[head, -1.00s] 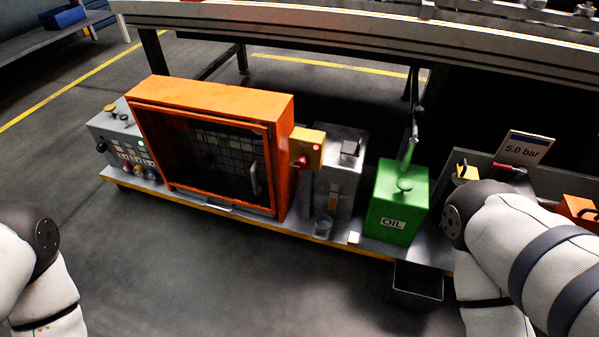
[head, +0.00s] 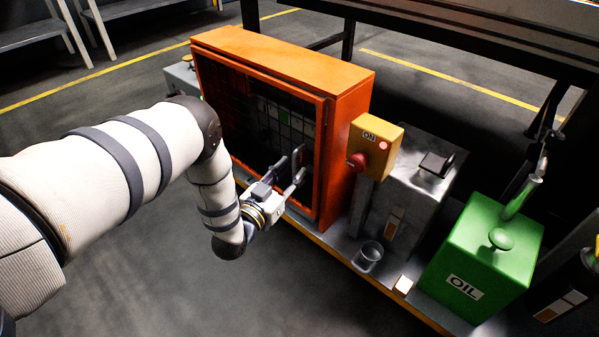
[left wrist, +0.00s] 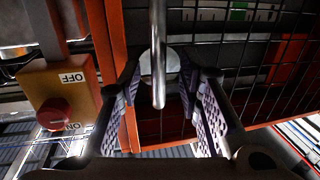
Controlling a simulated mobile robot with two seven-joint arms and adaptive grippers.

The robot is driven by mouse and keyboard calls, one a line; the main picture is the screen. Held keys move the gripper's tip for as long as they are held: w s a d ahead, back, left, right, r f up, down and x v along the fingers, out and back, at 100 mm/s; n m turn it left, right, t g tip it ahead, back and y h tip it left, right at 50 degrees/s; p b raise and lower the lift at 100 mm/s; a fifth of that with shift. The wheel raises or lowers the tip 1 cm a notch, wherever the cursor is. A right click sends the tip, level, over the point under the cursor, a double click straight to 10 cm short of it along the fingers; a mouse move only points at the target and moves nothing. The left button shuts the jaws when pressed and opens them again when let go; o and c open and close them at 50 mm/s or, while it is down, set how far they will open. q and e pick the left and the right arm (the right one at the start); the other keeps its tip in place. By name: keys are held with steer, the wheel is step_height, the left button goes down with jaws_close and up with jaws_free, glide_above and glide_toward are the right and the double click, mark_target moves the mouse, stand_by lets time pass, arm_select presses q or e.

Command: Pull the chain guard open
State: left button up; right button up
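The chain guard is an orange box with a dark mesh door (head: 262,120) on its front, and the door looks shut. A metal bar handle (head: 299,157) sits near the door's right edge. My left gripper (head: 287,172) is at this handle. In the left wrist view the handle (left wrist: 158,55) runs between the two parted fingers of my left gripper (left wrist: 160,85), with gaps at its sides. The mesh (left wrist: 245,60) lies close behind the fingertips. My right gripper is not in view.
A yellow switch box (head: 376,145) with a red knob stands just right of the guard; it also shows in the left wrist view (left wrist: 60,95). Further right are a grey metal box (head: 415,185), a small cup (head: 369,255) and a green oil can (head: 480,258). Floor in front is clear.

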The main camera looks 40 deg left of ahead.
arm_select(q)
steer(key=shift+w+a, duration=0.1)
steer(key=shift+w, duration=1.1)
jaws_close()
